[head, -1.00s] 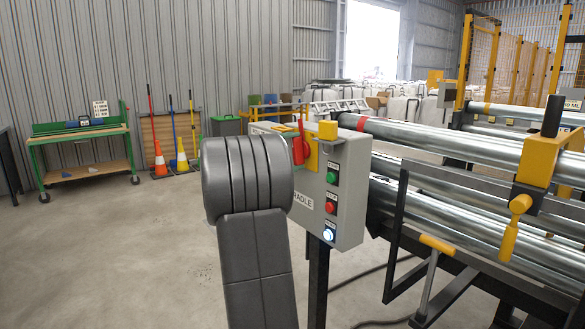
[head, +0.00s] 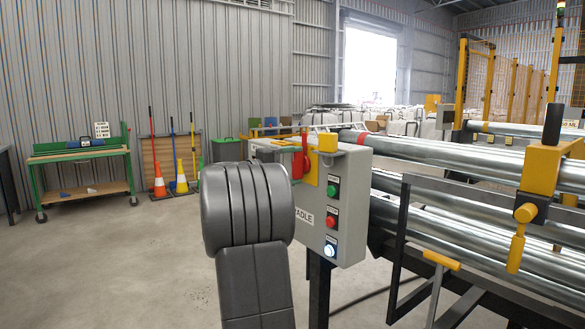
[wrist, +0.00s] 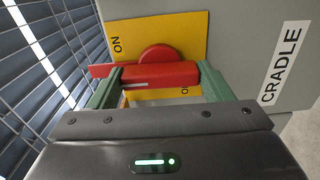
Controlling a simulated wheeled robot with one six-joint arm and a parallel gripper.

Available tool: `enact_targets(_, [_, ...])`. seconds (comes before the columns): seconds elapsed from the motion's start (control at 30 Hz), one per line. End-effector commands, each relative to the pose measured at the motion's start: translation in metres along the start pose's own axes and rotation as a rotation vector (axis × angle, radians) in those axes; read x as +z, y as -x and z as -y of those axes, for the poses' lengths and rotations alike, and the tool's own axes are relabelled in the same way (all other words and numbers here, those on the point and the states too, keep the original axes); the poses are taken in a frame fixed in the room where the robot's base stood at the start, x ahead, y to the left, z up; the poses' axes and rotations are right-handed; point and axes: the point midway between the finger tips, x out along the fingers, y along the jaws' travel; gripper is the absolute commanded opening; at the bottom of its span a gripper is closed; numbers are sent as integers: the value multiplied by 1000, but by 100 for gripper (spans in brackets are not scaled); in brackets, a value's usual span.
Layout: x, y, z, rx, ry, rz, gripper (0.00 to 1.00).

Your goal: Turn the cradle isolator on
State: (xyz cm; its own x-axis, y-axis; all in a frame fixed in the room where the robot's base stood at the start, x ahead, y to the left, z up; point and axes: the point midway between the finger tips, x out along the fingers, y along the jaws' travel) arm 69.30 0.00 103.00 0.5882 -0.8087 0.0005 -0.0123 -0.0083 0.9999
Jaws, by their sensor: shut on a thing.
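The cradle isolator is a red rotary handle (head: 303,158) on a yellow plate (wrist: 188,30), on the grey control box (head: 345,195) marked CRADLE. In the head view the handle's lever stands about upright, beside the arm. In the wrist view the red handle (wrist: 160,75) lies across the yellow plate, between green fingers. An ON mark shows at the plate's upper left; a second mark is partly hidden behind the handle. My gripper (wrist: 158,82) is shut on the handle.
Green, red and lit white-blue buttons (head: 331,220) sit on the box's right face. A green cart (head: 80,165) and cones (head: 160,187) stand far left. The floor at left is clear.

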Motion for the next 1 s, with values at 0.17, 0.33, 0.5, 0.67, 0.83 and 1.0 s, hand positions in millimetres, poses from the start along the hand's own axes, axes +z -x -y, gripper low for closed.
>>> enact_targets(0.17, [0,0,1,-2,-1,1,95])
enact_targets(0.33, [0,0,1,-1,0,1,95])
enact_targets(0.5, [0,6,0,-1,0,0,95])
enact_targets(0.67, [-1,31,-1,-1,2,-3,95])
enact_targets(0.83, [-1,72,-2,-2,0,-5,95])
enact_targets(1.0, [-1,108,-1,-1,1,-4,95])
